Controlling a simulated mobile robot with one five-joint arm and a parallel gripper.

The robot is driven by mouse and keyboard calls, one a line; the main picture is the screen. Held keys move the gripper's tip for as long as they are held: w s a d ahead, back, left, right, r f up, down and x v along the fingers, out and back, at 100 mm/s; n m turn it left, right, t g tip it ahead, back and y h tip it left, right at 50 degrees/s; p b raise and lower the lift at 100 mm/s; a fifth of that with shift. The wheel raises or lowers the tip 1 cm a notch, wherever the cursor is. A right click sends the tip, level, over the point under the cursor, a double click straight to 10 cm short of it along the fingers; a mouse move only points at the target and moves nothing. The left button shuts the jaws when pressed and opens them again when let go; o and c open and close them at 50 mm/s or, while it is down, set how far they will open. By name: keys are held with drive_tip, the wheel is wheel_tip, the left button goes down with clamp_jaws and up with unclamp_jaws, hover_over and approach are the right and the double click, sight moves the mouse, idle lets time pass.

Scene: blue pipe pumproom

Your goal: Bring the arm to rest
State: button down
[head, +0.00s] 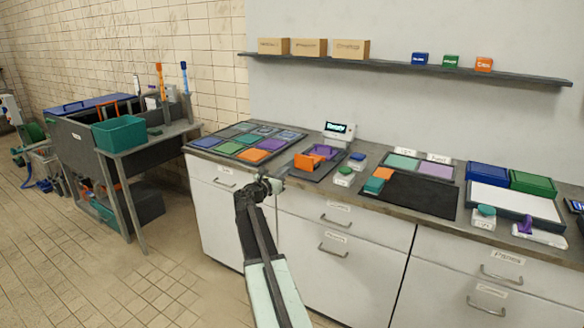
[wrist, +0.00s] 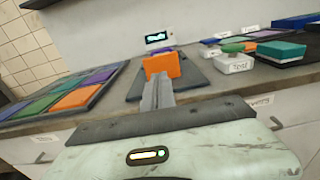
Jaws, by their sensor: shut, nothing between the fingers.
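My gripper (head: 272,185) is at the front edge of the counter in the head view, at the end of my raised arm. In the wrist view its fingers (wrist: 158,94) are together, with nothing between them. They point toward an orange block (wrist: 162,66) on a dark tray. That orange block (head: 305,161) also shows in the head view, beyond my gripper and next to a purple piece (head: 322,151). I cannot tell from the wrist view how far the fingertips are from the block.
The counter (head: 290,182) holds a grid of coloured tiles (head: 245,140), a small display (head: 338,130), a green button (head: 345,171) and a black mat (head: 410,195). Drawers lie below the counter. A wall shelf (head: 400,66) carries boxes. A side table with a teal bin (head: 118,133) stands left. Tiled floor is open at lower left.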

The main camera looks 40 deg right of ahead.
drive_tip(key=shift+v, duration=1.05)
